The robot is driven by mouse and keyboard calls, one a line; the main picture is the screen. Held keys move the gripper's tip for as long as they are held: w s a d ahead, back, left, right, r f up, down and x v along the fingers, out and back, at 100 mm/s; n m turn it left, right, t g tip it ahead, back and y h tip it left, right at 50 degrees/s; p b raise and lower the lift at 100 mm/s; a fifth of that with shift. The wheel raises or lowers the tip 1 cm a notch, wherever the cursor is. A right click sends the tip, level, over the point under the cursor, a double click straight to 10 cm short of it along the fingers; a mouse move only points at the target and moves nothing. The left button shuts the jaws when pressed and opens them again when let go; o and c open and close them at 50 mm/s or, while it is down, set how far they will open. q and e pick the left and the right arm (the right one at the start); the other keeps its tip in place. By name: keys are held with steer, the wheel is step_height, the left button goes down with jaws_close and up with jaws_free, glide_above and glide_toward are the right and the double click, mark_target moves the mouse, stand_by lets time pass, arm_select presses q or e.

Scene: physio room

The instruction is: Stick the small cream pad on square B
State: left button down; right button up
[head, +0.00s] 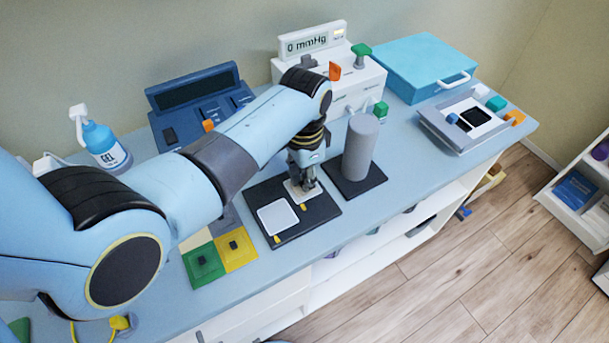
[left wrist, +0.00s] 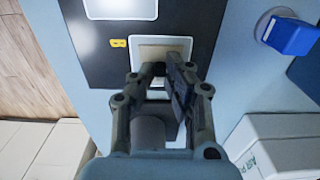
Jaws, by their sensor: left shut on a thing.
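A dark board (head: 322,214) on the counter carries two white squares, each with a small yellow label; the letters are too small to read. One white square (head: 278,217) is bare and also shows in the left wrist view (left wrist: 120,8). My left gripper (head: 304,186) points down over the other white square (left wrist: 183,42). It is shut on the small cream pad (left wrist: 150,51), which lies over that square inside its edges. The fingers (left wrist: 164,72) hide the pad's grip and part of the pad. I cannot tell whether the pad touches the square. My right gripper is out of view.
Green (head: 203,266) and yellow (head: 240,258) pads with dark knobs lie left of the board. A grey cylinder (head: 361,148) on a dark base stands close right of my gripper. A white pressure device (head: 345,85) and a blue console (head: 200,105) stand behind.

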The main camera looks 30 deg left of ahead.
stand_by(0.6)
arm_select(q)
steer(key=c, duration=1.3)
jaws_free()
steer(key=shift+r, duration=0.1)
step_height(320, 180, up, 3)
steer(key=p, duration=0.3)
steer(key=shift+f, duration=0.2)
steer(key=shift+r, duration=2.15)
